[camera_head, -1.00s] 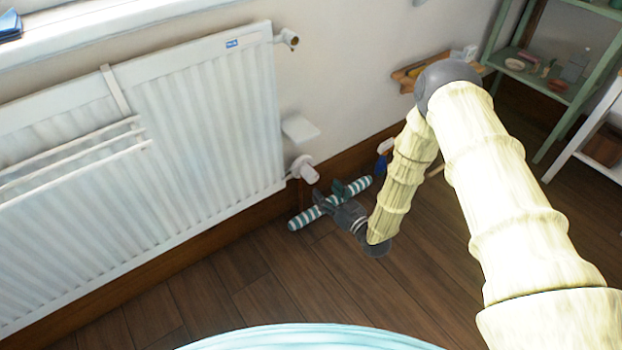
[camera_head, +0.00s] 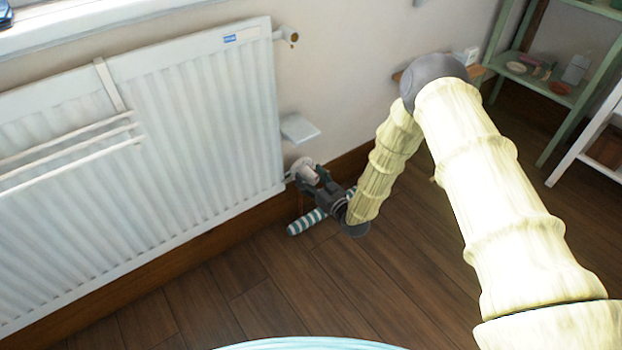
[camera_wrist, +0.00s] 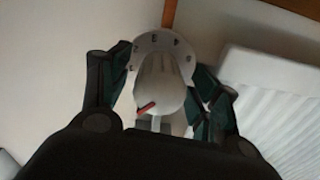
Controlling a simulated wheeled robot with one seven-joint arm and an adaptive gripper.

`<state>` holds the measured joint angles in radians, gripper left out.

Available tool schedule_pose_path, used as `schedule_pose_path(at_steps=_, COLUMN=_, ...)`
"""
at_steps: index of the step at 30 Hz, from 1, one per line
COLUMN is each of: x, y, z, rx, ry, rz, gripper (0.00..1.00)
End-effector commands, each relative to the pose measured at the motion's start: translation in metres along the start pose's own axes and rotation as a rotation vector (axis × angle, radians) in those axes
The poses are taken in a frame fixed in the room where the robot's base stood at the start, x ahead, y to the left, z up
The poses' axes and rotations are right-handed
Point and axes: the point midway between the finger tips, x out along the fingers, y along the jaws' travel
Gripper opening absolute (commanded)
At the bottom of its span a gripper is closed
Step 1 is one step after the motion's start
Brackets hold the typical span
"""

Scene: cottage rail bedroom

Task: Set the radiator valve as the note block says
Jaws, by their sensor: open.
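The white radiator valve knob (camera_head: 309,174) sits at the lower right corner of the radiator (camera_head: 205,130). In the wrist view, the knob (camera_wrist: 160,88) carries a red pointer mark near its lower left. A pale dial plate (camera_wrist: 160,42) with dark marks curves behind it; the marks are too blurred to read. My gripper (camera_head: 318,182) is at the valve. In the wrist view its dark fingers (camera_wrist: 162,80) stand open on either side of the knob, and I cannot tell whether they touch it. I cannot make out a note block with readable writing.
A small white slab (camera_head: 299,128) juts from the wall above the valve. A teal-and-white striped roll (camera_head: 307,222) lies on the floor below my gripper. A green shelf (camera_head: 520,75) with small items stands at the right. The wooden floor (camera_head: 270,300) in front is clear.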

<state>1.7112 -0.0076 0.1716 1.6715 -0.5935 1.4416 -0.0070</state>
Motion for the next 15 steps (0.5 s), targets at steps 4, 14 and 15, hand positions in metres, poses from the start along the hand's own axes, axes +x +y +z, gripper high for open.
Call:
schedule_pose_path(at_steps=4, x=-0.0003, y=0.0002, z=-0.0001, rx=0.0, ry=0.0, rz=0.0, gripper=0.48)
schedule_pose_path(at_steps=14, x=-0.0006, y=0.0004, z=-0.0002, rx=0.002, ry=0.0, rz=0.001, gripper=0.17)
schedule_pose_path(at_steps=15, x=-0.0007, y=0.0005, z=-0.0003, rx=0.005, ry=0.0, rz=0.001, gripper=0.17)
